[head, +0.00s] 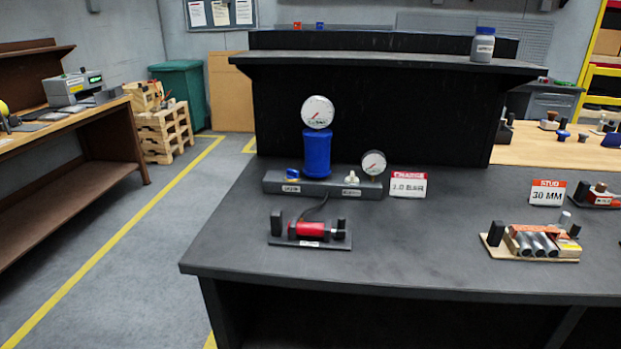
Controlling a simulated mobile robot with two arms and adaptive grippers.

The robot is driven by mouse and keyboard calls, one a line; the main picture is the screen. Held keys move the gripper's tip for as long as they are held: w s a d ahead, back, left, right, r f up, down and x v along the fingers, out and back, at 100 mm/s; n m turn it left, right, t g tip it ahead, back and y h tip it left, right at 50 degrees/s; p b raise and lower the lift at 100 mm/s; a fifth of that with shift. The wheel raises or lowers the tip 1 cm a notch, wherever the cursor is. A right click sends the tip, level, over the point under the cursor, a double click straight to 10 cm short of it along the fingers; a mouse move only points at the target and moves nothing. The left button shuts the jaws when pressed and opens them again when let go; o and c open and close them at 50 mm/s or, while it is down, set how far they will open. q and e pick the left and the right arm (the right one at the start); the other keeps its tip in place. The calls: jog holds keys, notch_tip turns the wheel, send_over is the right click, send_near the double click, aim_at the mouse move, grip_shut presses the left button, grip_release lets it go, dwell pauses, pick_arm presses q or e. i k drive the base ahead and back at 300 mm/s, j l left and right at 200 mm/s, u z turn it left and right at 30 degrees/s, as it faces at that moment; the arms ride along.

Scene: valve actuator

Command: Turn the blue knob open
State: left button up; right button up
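The blue knob (292,175) is small and sits on the left end of the dark grey manifold base (330,188), above a white label. A blue cylinder (316,153) stands upright on the base, with a large round gauge (318,112) on top. A white knob (351,177) and a smaller gauge (373,163) are at the base's right end. The label text is too small to read. Neither of my grippers shows in the head view.
In front of the base, a red cylinder (307,230) lies on a dark fixture, joined by a hose. A red-and-white sign (408,184) stands at right. A tray of metal cylinders (531,255) is farther right. The dark table (410,250) is clear between them.

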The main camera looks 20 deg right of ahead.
aim_at(291, 173)
jog(key=i+j+z, duration=0.2)
jog(key=z, duration=0.25)
jog(key=i+j+z, duration=0.15)
jog(key=z, duration=0.3)
jog(key=i+j+z, duration=0.1)
jog(key=j+z, duration=0.35)
jog(key=i+j+z, duration=0.1)
jog(key=j+z, duration=0.2)
jog(key=z, duration=0.15)
